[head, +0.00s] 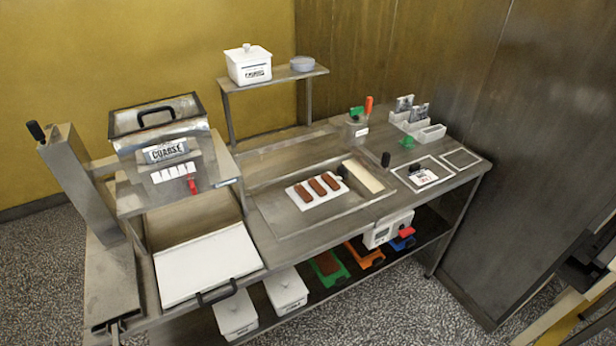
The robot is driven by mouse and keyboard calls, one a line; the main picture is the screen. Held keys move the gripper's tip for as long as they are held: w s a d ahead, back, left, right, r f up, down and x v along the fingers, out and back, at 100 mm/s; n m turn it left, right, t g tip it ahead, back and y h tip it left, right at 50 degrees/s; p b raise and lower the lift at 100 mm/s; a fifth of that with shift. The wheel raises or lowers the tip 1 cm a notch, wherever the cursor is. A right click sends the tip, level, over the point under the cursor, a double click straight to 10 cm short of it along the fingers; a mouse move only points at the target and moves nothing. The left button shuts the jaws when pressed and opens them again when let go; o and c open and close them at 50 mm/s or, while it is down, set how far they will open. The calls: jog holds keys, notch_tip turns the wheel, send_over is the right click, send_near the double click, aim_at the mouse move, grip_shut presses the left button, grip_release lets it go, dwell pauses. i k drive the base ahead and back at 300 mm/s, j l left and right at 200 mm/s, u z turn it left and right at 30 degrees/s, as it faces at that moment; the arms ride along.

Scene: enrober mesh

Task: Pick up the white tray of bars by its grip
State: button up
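The white tray (297,197) lies flat in the sunken middle section of the steel bench. Three brown bars (318,187) lie side by side on it. I cannot tell which part is the tray's grip. Dark and pale parts of my arm show at the right edge, well away from the tray and apart from the bench. The fingertips cannot be made out there, and nothing is seen held.
A hopper marked COARSE (160,127) and a white panel with a black handle (207,265) are at left. A raised shelf (272,80) holds a white lidded box (249,65). Small holders (417,125) stand at the back right. White tubs and coloured trays sit underneath.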

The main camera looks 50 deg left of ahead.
aim_at(314, 191)
jog(key=u, duration=1.7)
jog(key=i+l+u, duration=0.1)
jog(key=i+l, duration=0.15)
jog(key=i, duration=0.25)
jog(key=i+l, duration=0.3)
jog(key=i, duration=0.2)
jog(key=i+l+u, duration=0.15)
jog(key=i, duration=0.35)
jog(key=l, duration=0.1)
